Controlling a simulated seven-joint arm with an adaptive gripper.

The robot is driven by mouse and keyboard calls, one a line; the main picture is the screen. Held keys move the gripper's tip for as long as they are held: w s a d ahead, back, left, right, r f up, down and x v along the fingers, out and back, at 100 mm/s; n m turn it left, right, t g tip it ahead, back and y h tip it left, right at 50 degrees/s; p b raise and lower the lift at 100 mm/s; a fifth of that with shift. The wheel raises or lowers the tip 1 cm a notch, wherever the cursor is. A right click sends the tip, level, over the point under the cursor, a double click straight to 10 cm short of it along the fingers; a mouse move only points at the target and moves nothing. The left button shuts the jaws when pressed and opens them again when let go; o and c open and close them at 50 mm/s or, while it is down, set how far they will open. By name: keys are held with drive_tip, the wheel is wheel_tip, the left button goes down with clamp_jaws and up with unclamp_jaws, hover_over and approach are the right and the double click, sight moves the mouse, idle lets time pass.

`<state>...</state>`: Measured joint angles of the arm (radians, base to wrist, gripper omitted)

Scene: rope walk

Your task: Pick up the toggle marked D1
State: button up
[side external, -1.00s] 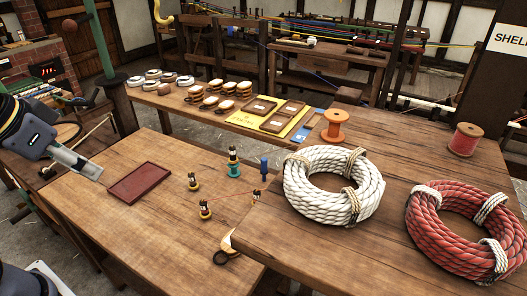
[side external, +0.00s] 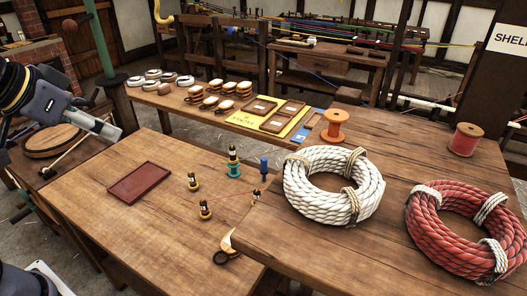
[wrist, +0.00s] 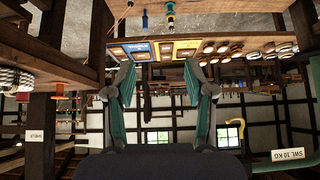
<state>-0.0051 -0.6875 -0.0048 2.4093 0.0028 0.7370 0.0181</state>
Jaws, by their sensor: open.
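My gripper (side external: 112,131) is at the left, above the table's back left corner and well apart from the toggles. In the wrist view my gripper (wrist: 160,88) has its two fingers spread, with nothing between them.
A dark red tray (side external: 140,183) lies left of the toggles. A blue peg (side external: 264,167) stands behind the right toggle. A white rope coil (side external: 333,212) and a red rope coil (side external: 457,262) lie on the right table. The near table's front left is clear.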

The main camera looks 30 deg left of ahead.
drive_tip(key=w+a, duration=0.1)
drive_tip(key=w, duration=0.7)
drive_tip(key=n+g+y, duration=0.1)
drive_tip(key=n, duration=0.1)
hover_over(190, 176)
drive_tip(key=s+d, duration=0.3)
drive_tip(key=s, duration=0.1)
wheel_tip(190, 176, down, 15)
drive_tip(key=w+a+f, duration=0.1)
drive_tip(key=f, duration=0.5)
drive_tip(key=a+f+g, duration=0.1)
drive_tip(key=f, duration=0.6)
drive_tip(key=w+a+f+g, duration=0.1)
drive_tip(key=f, duration=0.5)
drive_tip(key=shift+w+a+f, duration=0.2)
drive_tip(key=shift+w+f, duration=0.05)
drive_tip(key=shift+w, duration=0.1)
drive_tip(key=shift+d+x, duration=0.15)
drive_tip(key=shift+x, duration=1.35)
drive_tip(key=shift+d+x, duration=0.15)
drive_tip(key=shift+x, duration=1.4)
drive_tip(key=shift+s, duration=0.15)
clamp_jaws()
